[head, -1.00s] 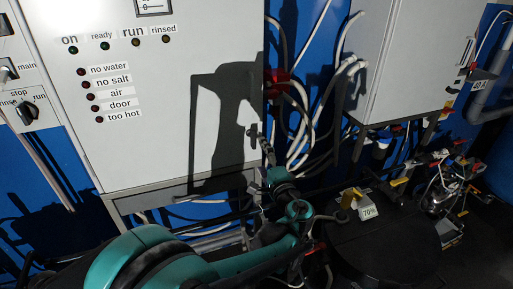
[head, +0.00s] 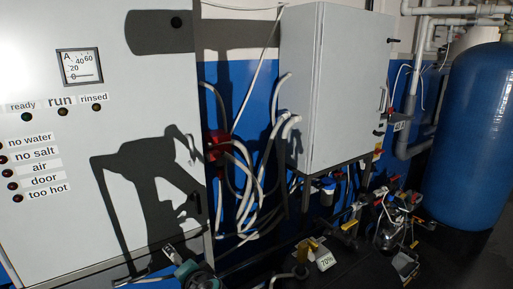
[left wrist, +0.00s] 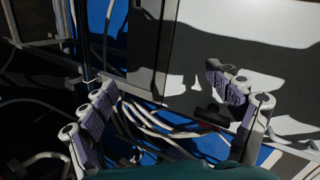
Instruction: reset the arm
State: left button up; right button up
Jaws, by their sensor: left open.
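My left gripper (left wrist: 165,108) is open in the left wrist view. Its two grey fingers with purple-grey pads stand wide apart, with nothing between them. Behind them are a pale cabinet face, blue wall and loose hoses. In the head view a teal part of my arm (head: 193,276) shows at the bottom edge, in front of the lower corner of the control cabinet (head: 100,110). The fingers cannot be made out clearly there. My right gripper is in neither view.
A grey wall cabinet (head: 340,85) on legs stands right of the control cabinet. White hoses (head: 247,190) hang between them. A white block marked 70% (head: 325,261), valves and glassware (head: 388,238) crowd the lower right. A tall blue tank (head: 465,140) stands at far right.

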pick_arm(q)
jog(key=s+d+f+n+g+h+b, duration=0.1)
jog(key=s+d+f+n+h+b, duration=0.1)
jog(key=s+f, duration=0.4)
jog(key=s+d+f+n+g+h+b, duration=0.2)
jog(key=s+f+n+h, duration=0.2)
jog(key=s+f, duration=0.3)
jog(key=s+h, duration=0.1)
jog(key=s, duration=0.4)
jog(key=shift+s+f+n+h, duration=0.25)
jog(key=shift+n+h, duration=0.15)
jog(key=shift+d, duration=0.1)
